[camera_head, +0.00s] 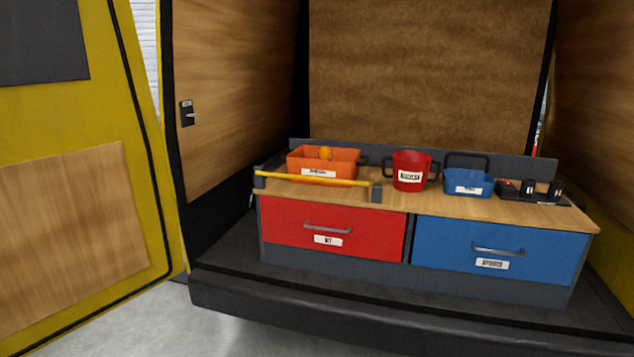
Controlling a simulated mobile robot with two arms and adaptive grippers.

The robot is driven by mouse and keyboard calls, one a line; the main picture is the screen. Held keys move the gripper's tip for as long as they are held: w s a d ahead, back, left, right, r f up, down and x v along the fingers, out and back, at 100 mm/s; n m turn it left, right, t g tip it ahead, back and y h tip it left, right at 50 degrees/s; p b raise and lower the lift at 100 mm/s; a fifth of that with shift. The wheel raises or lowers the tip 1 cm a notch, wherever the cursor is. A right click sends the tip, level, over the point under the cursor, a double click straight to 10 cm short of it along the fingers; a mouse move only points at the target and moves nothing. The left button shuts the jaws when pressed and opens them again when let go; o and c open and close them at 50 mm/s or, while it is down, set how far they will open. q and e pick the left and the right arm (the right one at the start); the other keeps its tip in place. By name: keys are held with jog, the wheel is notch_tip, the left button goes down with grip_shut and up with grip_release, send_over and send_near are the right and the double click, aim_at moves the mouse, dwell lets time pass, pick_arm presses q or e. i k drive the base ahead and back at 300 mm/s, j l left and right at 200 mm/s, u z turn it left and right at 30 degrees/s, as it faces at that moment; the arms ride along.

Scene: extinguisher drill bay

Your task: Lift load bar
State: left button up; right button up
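A yellow load bar (312,179) lies level along the front left edge of a wooden worktop (520,210), above the red drawer. Its ends sit at two dark grey supports, a left one (259,180) and a right one (376,193). The right support stands at the worktop's front edge. Neither of my grippers shows in the head view, so nothing of mine is seen touching the bar.
Behind the bar stands an orange bin (350,160) holding an orange item. To its right are a red bucket (411,165), a blue basket (468,182) and a black tray (545,200). Below are a shut red drawer (285,225) and blue drawer (540,258). A yellow door (95,120) stands at left.

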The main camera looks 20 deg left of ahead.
aim_at(258, 172)
jog(key=i+j+u, duration=0.45)
jog(key=i+u, duration=0.25)
jog(key=i, duration=0.2)
jog(key=i+u, duration=0.35)
jog(key=i, duration=0.15)
